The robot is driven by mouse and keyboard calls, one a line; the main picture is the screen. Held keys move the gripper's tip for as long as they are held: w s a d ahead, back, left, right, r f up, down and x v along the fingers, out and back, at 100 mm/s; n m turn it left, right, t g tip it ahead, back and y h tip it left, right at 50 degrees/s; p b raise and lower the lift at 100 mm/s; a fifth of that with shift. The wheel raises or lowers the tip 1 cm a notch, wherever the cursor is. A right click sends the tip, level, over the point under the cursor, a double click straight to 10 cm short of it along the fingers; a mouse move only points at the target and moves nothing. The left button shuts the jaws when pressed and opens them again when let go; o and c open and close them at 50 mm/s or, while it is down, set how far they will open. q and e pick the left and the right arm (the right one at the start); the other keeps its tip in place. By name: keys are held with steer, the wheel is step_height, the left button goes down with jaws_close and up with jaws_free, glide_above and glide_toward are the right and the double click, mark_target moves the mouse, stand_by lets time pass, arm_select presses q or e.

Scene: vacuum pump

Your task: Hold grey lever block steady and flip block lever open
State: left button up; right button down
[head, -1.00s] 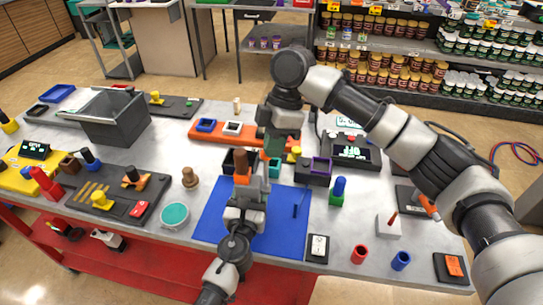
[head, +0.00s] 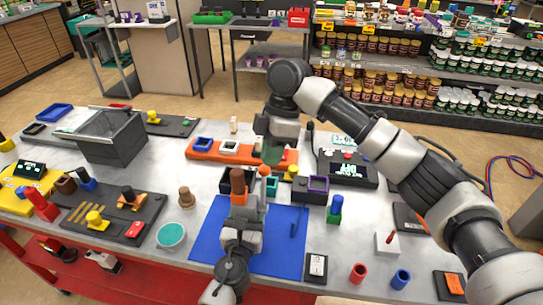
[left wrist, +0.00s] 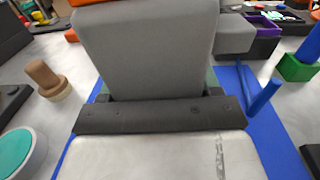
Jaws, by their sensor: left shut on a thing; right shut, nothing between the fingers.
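My left gripper (head: 240,212) comes up from the front edge over the blue mat (head: 211,237). It is shut on a grey block, which seems to be the grey lever block (left wrist: 145,45); it fills the upper middle of the left wrist view. In the head view the block is mostly hidden by the gripper and cannot be made out clearly. My right gripper (head: 275,155) points down just behind and right of the left one, shut and empty. An orange ball-shaped tip (head: 264,170) shows just below it. Whether they touch, and the lever's position, I cannot tell.
A brown block (head: 238,183) shows by dark bins behind my left gripper. A blue rod (head: 295,222) stands on the mat's right part. A green-and-blue block (head: 335,208) stands right of the mat, a teal-topped round pot (head: 171,235) left of it. A grey bin (head: 115,140) is farther left.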

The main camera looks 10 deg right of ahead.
steer(key=d+v, duration=0.1)
steer(key=v, duration=1.1)
steer(key=shift+w+d+f, duration=0.25)
steer(key=shift+d+f, duration=0.05)
steer(key=shift+d, duration=0.05)
